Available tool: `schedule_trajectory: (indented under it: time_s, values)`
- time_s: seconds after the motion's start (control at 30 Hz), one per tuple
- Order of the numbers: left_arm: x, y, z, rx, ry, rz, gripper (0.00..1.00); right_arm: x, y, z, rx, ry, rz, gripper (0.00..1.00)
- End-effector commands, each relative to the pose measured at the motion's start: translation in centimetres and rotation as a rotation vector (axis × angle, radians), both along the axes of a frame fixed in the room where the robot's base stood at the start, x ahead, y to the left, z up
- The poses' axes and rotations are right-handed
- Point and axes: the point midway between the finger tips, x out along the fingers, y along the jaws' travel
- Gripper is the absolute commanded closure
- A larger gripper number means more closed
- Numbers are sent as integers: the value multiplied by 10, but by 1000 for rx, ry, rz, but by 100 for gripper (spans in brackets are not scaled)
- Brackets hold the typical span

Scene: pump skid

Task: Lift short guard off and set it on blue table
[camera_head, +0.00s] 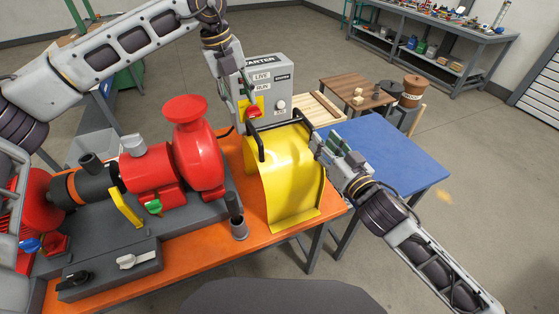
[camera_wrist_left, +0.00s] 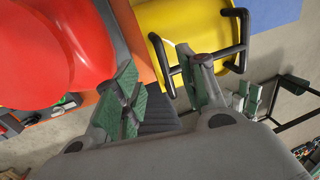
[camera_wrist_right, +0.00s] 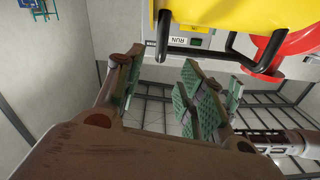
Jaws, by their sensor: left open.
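The yellow short guard (camera_head: 285,182) stands upright on the orange bench (camera_head: 190,252), right of the red pump. Two black handles sit on its top; the guard also shows in the left wrist view (camera_wrist_left: 195,25) and the right wrist view (camera_wrist_right: 240,12). My left gripper (camera_head: 246,110) is open above the guard's left handle (camera_head: 257,142). In the left wrist view one finger overlaps a handle; I cannot tell if they touch. My right gripper (camera_head: 319,146) is beside the guard's right handle (camera_head: 306,118), with its fingers apart and nothing between them. The blue table (camera_head: 385,150) is behind right.
A grey starter box (camera_head: 268,80) stands close behind the guard. The blue table's visible top is clear. A wooden table (camera_head: 352,90) with small items and a brown bucket (camera_head: 412,88) stand further back.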

Motion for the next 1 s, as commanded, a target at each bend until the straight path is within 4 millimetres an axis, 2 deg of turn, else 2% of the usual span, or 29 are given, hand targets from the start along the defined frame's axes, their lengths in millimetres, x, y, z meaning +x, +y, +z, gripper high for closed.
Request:
schedule_trajectory:
  time_s: [1.0]
  values:
    - [5,-11,-63,0,1,0,59,58,27,0,0,-1,0,61]
